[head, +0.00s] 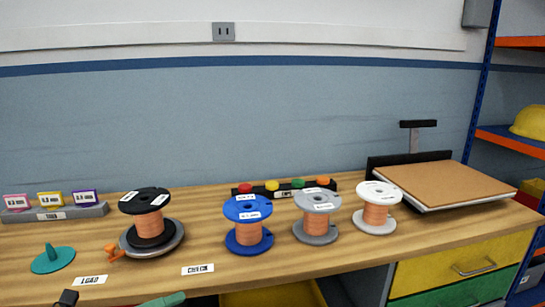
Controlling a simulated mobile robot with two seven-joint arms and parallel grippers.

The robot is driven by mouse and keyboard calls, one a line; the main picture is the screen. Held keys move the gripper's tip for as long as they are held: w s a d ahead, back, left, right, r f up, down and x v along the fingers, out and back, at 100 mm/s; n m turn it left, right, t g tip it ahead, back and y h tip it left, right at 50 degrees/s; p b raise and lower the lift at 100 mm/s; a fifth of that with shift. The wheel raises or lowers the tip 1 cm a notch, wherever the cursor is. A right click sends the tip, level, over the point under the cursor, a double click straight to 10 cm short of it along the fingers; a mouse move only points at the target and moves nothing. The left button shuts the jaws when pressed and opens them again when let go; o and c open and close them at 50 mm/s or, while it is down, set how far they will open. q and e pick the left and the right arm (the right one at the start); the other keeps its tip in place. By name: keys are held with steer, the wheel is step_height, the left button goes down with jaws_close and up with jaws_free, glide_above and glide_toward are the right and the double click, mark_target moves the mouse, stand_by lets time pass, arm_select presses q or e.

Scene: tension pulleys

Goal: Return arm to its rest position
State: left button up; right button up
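Neither of my grippers and no clear part of either arm shows in the head view. A black spool (144,204) of copper-coloured wire stands on a grey round base (171,238) at the left of the bench. An orange piece (115,251) sticks out at the base's left side. A blue spool (248,238), a grey spool (317,233) and a white spool (376,220), each with copper-coloured wire, stand upright in a row to the right.
A teal disc (53,261) with a fin lies front left. Labels read LOAD (90,281) and CHECK (198,269). Small dark (67,298) and green (165,300) items are cut off below. Behind are a coloured-button bar (260,194), tag holder (50,214) and brown-topped board (450,183).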

arm_select(q)
steer(key=s+d+f+n+t+y, duration=0.3)
steer(key=f+n, duration=0.4)
steer(key=n, duration=0.7)
steer(key=s+d+f+n+y, duration=0.4)
steer(key=f+n, duration=0.4)
steer(key=n, duration=0.5)
steer(key=s+a+r+n+g+y+p, duration=0.2)
steer(key=s+p, duration=0.7)
steer(key=p, duration=1.2)
step_height(320, 180, up, 3)
steer(key=a+g, duration=0.1)
steer(key=g, duration=0.1)
steer(key=shift+a+f+n+g, duration=0.15)
steer(key=shift+a+n+g, duration=0.15)
arm_select(e)
steer(key=s+d+r+m+g+h, duration=0.1)
steer(key=s+d+r+g, duration=0.1)
steer(key=s+r+g, duration=0.2)
steer(key=s+r, duration=0.1)
steer(key=s, duration=0.2)
steer(key=shift+s+m+h, duration=0.3)
steer(key=shift+s+m, duration=0.05)
steer(key=shift+m, duration=0.05)
arm_select(q)
steer(key=shift+s, duration=0.1)
